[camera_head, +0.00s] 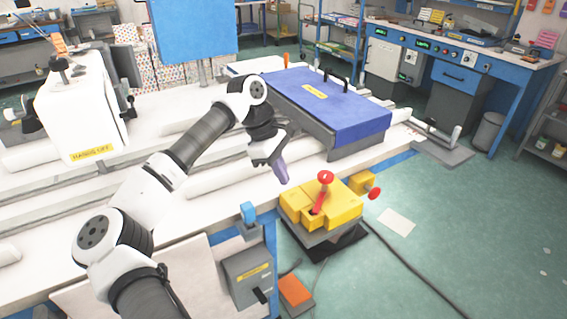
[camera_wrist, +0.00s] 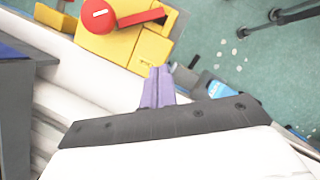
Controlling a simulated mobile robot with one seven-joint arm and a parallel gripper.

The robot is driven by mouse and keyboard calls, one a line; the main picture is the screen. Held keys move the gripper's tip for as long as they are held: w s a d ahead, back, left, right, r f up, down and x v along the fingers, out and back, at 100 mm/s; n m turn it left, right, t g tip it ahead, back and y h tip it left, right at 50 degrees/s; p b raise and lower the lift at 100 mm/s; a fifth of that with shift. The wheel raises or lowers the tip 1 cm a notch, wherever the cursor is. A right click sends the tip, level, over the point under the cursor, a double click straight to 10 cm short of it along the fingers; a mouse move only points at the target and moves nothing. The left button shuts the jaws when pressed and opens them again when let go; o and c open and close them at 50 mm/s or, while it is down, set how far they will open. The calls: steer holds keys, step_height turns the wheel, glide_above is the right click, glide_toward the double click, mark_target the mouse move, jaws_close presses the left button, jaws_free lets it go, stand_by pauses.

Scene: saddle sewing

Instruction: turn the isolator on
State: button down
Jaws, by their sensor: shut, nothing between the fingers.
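A yellow box (camera_head: 309,208) with a red lever (camera_head: 319,200) and round red knob (camera_head: 325,177) on top stands beside the bench's front edge. A second red knob (camera_head: 374,193) sticks out at its right. A grey box (camera_head: 240,268) with a yellow label and a black handle hangs on the bench front; the label is too small to read, so I cannot tell which box is the isolator. My gripper (camera_head: 283,175), with purple fingers, is shut and empty, left of and above the yellow box. In the wrist view, the purple fingers (camera_wrist: 158,88) point toward the yellow box (camera_wrist: 110,45), apart from it.
A blue-topped block (camera_head: 330,105) lies on the white bench behind my gripper. A white machine (camera_head: 82,105) stands at the left. A small blue part (camera_head: 248,212) rises at the bench edge. An orange pedal (camera_head: 295,291) and a cable are on the green floor, open at right.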

mark_target(316, 207)
steer(key=p+x, duration=0.1)
steer(key=x, duration=0.4)
steer(key=shift+s+d+f, duration=0.1)
steer(key=shift+d+f, duration=0.05)
steer(key=shift+f, duration=0.05)
steer(key=d+p, duration=0.1)
steer(key=s+d+p, duration=0.1)
steer(key=d, duration=0.1)
steer(key=shift+d, duration=0.1)
steer(key=shift+d+f, duration=0.1)
steer(key=shift+d, duration=0.2)
